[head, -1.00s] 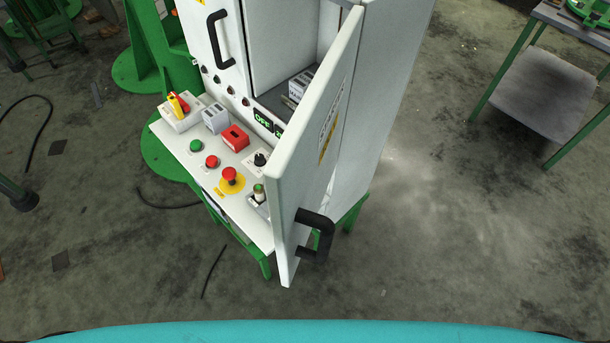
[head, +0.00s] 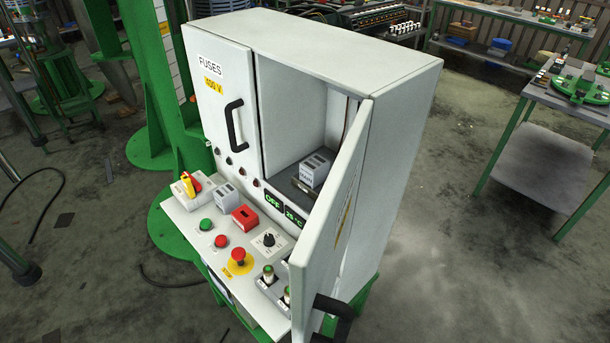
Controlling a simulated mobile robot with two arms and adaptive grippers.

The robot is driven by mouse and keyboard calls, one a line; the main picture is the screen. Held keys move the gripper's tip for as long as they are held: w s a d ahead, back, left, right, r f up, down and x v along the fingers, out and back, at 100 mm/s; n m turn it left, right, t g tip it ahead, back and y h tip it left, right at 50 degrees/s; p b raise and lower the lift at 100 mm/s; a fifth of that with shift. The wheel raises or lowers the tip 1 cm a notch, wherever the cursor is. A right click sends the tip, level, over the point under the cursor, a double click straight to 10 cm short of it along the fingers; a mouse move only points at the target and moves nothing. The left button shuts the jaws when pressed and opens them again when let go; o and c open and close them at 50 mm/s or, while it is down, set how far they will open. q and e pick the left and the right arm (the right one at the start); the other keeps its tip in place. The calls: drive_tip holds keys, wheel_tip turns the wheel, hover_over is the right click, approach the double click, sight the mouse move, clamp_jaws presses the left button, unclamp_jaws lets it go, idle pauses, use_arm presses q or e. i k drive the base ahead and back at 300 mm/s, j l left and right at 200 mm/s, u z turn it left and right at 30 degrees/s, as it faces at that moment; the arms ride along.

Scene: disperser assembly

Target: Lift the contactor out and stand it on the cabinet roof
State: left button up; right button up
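A light grey block with dark slots on top, which looks like the contactor (head: 313,170), stands inside the open right compartment of the cabinet, on its dark floor. The cabinet roof (head: 320,45) is a flat, pale, bare surface. The right door (head: 335,230) stands open toward me, with a black handle (head: 333,312) low on it. The door hides the right part of the compartment. The left door (head: 222,100), labelled FUSES, is shut. Neither of my grippers is in view.
The sloping console (head: 189,212) in front carries a yellow-red switch (head: 190,184), another grey block (head: 226,195), a red block (head: 245,217), buttons and a knob. A green column (head: 150,80) stands left of the cabinet. Tables stand behind and right; the floor at right is clear.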

sight(314, 170)
drive_tip(key=i+j+z, duration=0.1)
drive_tip(key=z, duration=0.8)
drive_tip(key=j+z, duration=0.25)
drive_tip(key=j, duration=0.3)
drive_tip(key=j+z, duration=0.2)
drive_tip(key=j, duration=0.35)
drive_tip(key=k+j+z, duration=0.25)
drive_tip(key=j, duration=0.25)
drive_tip(key=j+z, duration=0.25)
drive_tip(key=j, duration=0.3)
